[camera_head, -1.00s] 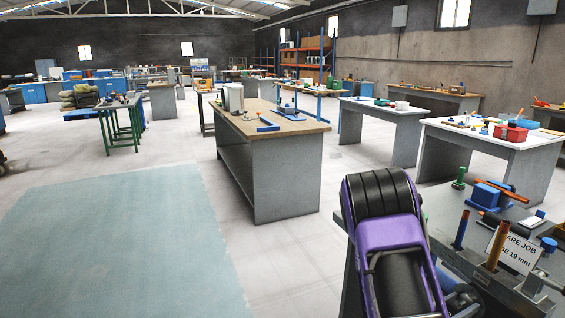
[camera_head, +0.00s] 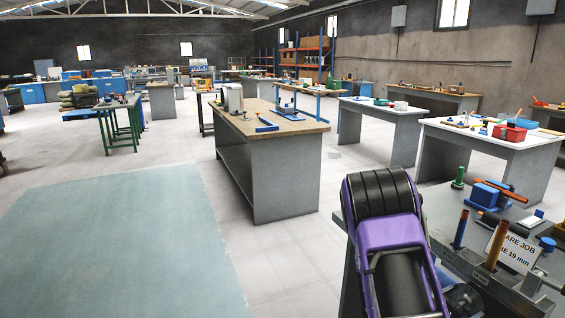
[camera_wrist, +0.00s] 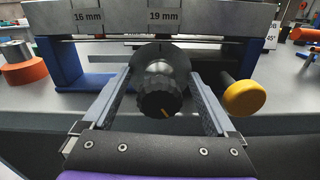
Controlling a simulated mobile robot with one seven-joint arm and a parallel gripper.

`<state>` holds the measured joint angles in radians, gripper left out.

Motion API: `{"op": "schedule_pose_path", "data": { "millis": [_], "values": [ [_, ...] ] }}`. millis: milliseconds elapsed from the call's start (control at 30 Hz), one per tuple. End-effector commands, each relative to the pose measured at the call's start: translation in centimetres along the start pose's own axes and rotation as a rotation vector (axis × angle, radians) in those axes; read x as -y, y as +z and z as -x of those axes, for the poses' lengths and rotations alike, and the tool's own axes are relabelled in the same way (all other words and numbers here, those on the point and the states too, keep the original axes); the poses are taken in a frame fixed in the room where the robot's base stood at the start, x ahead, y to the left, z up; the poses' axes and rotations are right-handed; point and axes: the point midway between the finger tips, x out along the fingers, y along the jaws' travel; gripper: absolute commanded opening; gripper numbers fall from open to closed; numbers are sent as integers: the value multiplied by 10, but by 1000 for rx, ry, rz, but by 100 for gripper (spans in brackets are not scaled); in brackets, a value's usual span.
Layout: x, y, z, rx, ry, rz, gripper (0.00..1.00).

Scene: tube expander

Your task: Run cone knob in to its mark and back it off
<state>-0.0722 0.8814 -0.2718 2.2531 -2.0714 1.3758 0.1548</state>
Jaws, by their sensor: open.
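In the wrist view a dark ribbed cone knob (camera_wrist: 158,98) with a short yellow-orange line low on its face sits in front of a dark round collar (camera_wrist: 170,55). My gripper (camera_wrist: 162,78) is open, with one finger on each side of the knob. A gap shows between knob and right finger; contact at the left is hard to tell. Above is a grey bar (camera_wrist: 215,18) with labels reading 16 mm and 19 mm (camera_wrist: 165,16). The head view hides the knob and gripper.
A yellow round knob (camera_wrist: 244,97) stands close outside my right finger. A blue upright (camera_wrist: 60,62) and an orange ring (camera_wrist: 25,72) are at left. In the head view, a partly hidden job card (camera_head: 515,250) reading 19 mm stands on the crowded grey bench at lower right.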

Motion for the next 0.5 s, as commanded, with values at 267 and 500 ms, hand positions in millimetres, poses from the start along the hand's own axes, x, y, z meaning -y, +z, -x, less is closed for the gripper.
{"op": "schedule_pose_path", "data": {
  "millis": [267,500],
  "values": [
    [0,0,1,0,0,1,100],
    [-1,0,22,-1,2,1,100]
  ]
}}
